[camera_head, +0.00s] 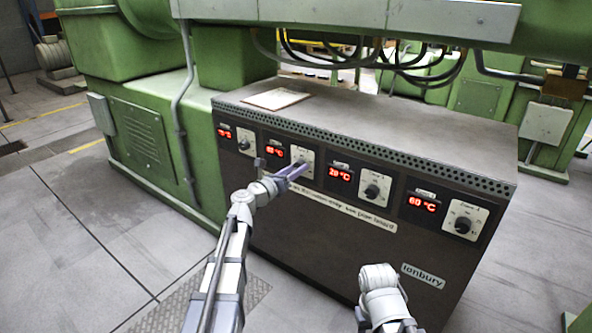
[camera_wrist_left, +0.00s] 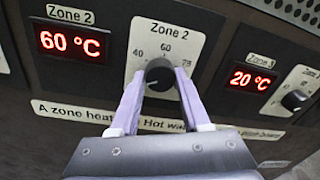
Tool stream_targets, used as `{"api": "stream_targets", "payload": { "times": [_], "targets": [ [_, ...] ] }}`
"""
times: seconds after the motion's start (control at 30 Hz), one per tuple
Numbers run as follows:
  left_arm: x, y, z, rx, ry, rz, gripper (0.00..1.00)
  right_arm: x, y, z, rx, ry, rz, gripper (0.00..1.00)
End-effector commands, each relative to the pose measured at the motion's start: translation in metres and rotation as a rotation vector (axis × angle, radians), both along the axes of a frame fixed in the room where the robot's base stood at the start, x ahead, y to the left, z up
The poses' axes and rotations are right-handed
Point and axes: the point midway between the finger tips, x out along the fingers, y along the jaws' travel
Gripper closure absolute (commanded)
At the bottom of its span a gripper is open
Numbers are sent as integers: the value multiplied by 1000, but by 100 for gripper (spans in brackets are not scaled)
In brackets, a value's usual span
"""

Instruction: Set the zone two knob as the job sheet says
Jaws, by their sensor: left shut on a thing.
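The zone two knob (camera_wrist_left: 159,75) is a round dark knob on a white plate marked Zone 2, with 40 and 60 readable on its scale. My left gripper (camera_head: 297,170) is shut on this knob, one pale purple finger on each side of it in the left wrist view. Which way the knob points is not clear. The Zone 2 display (camera_wrist_left: 70,42) to its left reads 60 °C in red. A pale sheet (camera_head: 275,98), likely the job sheet, lies on top of the cabinet; its writing is too small to read. Part of my right arm shows at lower right, but no right fingers.
The dark control cabinet (camera_head: 300,240) carries other displays and knobs in a row. The Zone 3 display (camera_wrist_left: 250,79) reads 20 °C, with its knob (camera_wrist_left: 294,100) to the right. The rightmost display (camera_head: 422,204) reads 60 °C. Green machinery (camera_head: 140,80) stands behind and left; floor is clear at left.

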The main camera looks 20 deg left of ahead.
Motion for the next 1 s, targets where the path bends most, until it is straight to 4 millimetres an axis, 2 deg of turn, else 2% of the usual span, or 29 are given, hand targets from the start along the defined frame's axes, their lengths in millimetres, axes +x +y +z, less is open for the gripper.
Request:
{"api": "stream_targets", "payload": {
  "times": [0.03, 0.1, 0.13, 0.53, 1.0],
  "targets": [
    [0, 0, 0, 0, 0, 0, 91, 0, 0, 0, 0, 0, 0, 50],
    [0, 0, 0, 0, 0, 0, 99, 0, 0, 0, 0, 0, 0, 50],
    [0, 0, 0, 0, 0, 0, 100, 0, 0, 0, 0, 0, 0, 50],
    [0, 0, 1, 64, -23, 0, 100, 0, 0, 1, 0, 0, 0, 50],
    [0, 1, 1, 439, -159, -1, 100, 0, 0, 7, 0, 0, 2, 50]
  ]
}}
